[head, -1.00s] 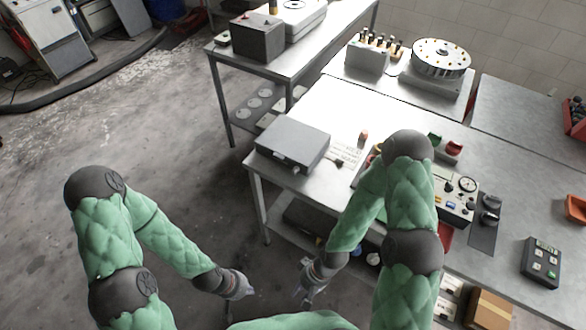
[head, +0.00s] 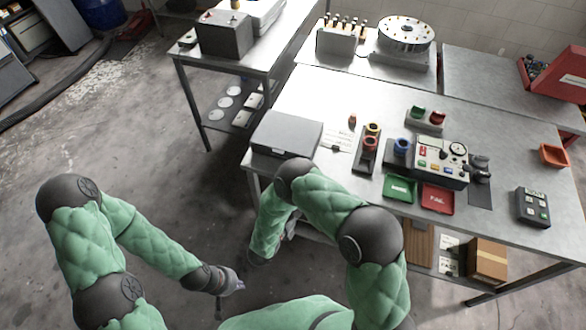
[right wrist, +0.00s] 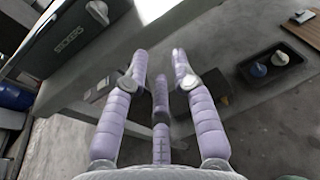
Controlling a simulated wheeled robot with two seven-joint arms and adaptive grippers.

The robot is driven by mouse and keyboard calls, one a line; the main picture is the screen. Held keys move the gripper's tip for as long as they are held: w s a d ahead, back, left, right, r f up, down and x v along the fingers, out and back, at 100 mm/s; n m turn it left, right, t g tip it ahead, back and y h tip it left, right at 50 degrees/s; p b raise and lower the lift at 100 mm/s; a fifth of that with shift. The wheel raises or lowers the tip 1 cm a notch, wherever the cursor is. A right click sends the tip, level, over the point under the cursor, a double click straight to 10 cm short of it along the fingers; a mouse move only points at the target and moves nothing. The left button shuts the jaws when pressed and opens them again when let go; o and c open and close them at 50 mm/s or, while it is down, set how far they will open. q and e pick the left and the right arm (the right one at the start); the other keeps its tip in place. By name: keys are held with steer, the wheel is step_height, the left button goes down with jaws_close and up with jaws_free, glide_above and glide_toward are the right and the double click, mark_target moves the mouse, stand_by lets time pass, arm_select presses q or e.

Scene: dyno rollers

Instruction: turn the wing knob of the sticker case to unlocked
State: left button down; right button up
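The sticker case (head: 286,132) is a grey box on the near left corner of the long table. In the right wrist view its dark front (right wrist: 58,50) carries a "STICKERS" label, at the upper left. A rounded grey piece (right wrist: 97,11) on that front looks like the wing knob; I cannot read its setting. My right gripper (right wrist: 161,65) is open and empty, with its fingers apart, below and clear of the case front. In the head view my right arm mostly hides it. My left gripper (head: 232,288) hangs over the floor, fingers spread and empty, away from the table.
Right of the case stand a holder with colored rings (head: 368,150), a control panel (head: 440,160), and green (head: 399,188) and red (head: 437,198) trays. A lower shelf holds a dark tray (right wrist: 270,62) with small round items. A second table (head: 235,60) stands behind left.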

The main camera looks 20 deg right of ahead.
steer(key=w+a+r+n+t, duration=0.1)
steer(key=w+a+r+t, duration=0.1)
steer(key=a+r+t, duration=0.2)
steer(key=shift+y, duration=0.4)
steer(key=x, duration=1.1)
steer(key=shift+d+b, duration=0.1)
steer(key=shift+b, duration=0.3)
jaws_close()
